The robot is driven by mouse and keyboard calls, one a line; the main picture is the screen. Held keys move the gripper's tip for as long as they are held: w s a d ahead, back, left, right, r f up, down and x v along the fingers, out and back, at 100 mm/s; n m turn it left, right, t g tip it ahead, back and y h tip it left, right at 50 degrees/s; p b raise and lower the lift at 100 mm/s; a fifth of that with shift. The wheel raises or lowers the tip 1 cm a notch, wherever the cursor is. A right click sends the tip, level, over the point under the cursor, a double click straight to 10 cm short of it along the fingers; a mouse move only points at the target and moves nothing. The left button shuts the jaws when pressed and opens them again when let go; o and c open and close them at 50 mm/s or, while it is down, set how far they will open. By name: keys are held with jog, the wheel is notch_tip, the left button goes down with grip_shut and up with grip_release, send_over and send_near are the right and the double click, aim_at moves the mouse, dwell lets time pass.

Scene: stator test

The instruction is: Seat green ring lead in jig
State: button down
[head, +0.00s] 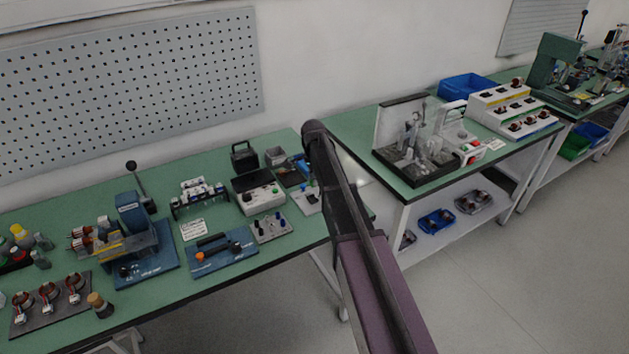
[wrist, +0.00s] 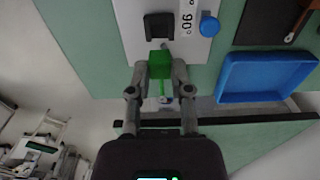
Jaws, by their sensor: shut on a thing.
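In the wrist view my gripper (wrist: 160,70) is shut on the green ring lead (wrist: 160,64). Its green block sits between the fingertips, and a thin green part runs back between the fingers to a small pale end. The light grey jig plate (wrist: 139,20) lies just beyond the fingertips. It carries a black block (wrist: 159,25), a "90" label and a round blue knob (wrist: 209,26). The green block appears close to the black block; I cannot tell whether they touch. In the head view my arm hides the gripper and part of the jig plate (head: 307,204).
A blue tray (wrist: 230,82) lies right of the jig in the wrist view, near the bench edge. In the head view, the green bench (head: 100,190) holds a grey box with knobs (head: 262,200), a blue fixture (head: 222,256) and several motor parts. A second bench stands at right.

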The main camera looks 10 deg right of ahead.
aim_at(313, 187)
jog(key=shift+f, duration=0.1)
jog(key=shift+f+b, duration=1.85)
jog(key=shift+b, duration=0.15)
jog(key=shift+f+b, duration=1.05)
dwell(1.2)
jog(key=shift+c, duration=2.3)
grip_release()
jog(key=shift+r, duration=0.15)
